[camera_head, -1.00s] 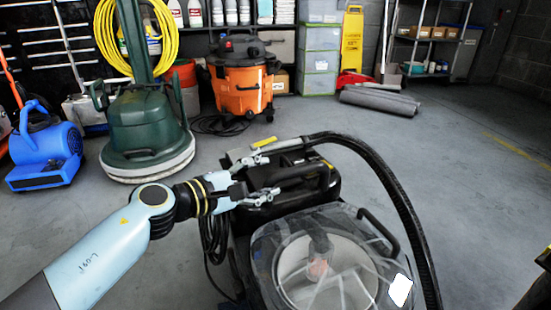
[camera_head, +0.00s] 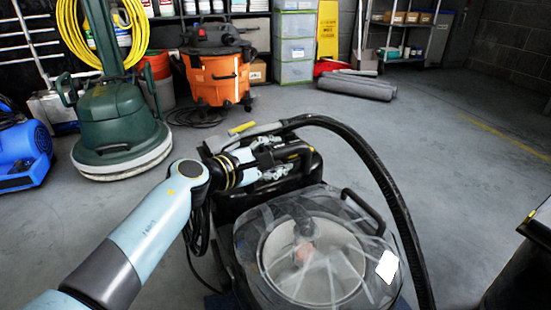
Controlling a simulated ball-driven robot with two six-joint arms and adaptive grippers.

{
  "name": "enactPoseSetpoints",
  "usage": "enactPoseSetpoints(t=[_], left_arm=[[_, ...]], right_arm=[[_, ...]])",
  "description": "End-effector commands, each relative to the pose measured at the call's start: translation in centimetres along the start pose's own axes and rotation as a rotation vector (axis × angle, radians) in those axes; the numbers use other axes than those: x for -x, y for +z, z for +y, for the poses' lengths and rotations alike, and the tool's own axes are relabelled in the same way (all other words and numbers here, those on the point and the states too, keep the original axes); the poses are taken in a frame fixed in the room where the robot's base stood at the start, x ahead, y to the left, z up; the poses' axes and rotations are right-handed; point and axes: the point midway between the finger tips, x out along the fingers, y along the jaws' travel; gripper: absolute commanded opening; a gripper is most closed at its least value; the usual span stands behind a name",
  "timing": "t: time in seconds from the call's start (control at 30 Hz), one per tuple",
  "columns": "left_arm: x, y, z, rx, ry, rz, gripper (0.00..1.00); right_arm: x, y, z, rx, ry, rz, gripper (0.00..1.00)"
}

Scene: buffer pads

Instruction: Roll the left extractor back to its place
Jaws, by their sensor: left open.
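The extractor (camera_head: 312,243) stands in the lower middle, a black machine with a clear round lid and a white label. Its black hose (camera_head: 384,178) arches over the right side. A dark handle bar (camera_head: 291,152) is at its back. My left gripper (camera_head: 276,160) reaches in from the left, its fingers open on either side of the handle area; whether they touch it cannot be told. My right gripper is out of view.
A green floor machine (camera_head: 115,125), a blue blower (camera_head: 25,155) and an orange vacuum (camera_head: 217,77) stand behind to the left. Grey rolls (camera_head: 357,86) lie at the back. A dark object (camera_head: 520,265) fills the lower right edge. Open floor (camera_head: 460,170) lies right of the extractor.

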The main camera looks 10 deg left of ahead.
Motion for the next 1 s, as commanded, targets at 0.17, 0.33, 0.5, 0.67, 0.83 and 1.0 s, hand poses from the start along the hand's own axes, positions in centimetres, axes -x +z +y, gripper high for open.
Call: enactPoseSetpoints(t=[0.17,0.33,0.5,0.67,0.83,1.0], left_arm=[[-0.39,0.03,0.08,-0.001,0.000,0.000,0.48],[-0.36,0.04,0.09,-0.001,0.001,0.000,0.46],[-0.35,0.03,0.08,0.000,0.001,0.000,0.24],[-0.34,0.02,0.07,0.000,0.000,0.000,0.03],[-0.33,0.01,0.05,0.000,0.000,0.000,0.00],[-0.33,0.00,0.04,0.000,0.000,0.000,0.00]], right_arm=[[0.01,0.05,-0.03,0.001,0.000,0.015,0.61],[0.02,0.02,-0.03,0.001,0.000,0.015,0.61],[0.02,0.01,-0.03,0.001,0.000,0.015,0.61],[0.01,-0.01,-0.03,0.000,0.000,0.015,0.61],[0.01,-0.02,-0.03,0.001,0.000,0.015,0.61],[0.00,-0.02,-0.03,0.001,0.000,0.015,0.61]])
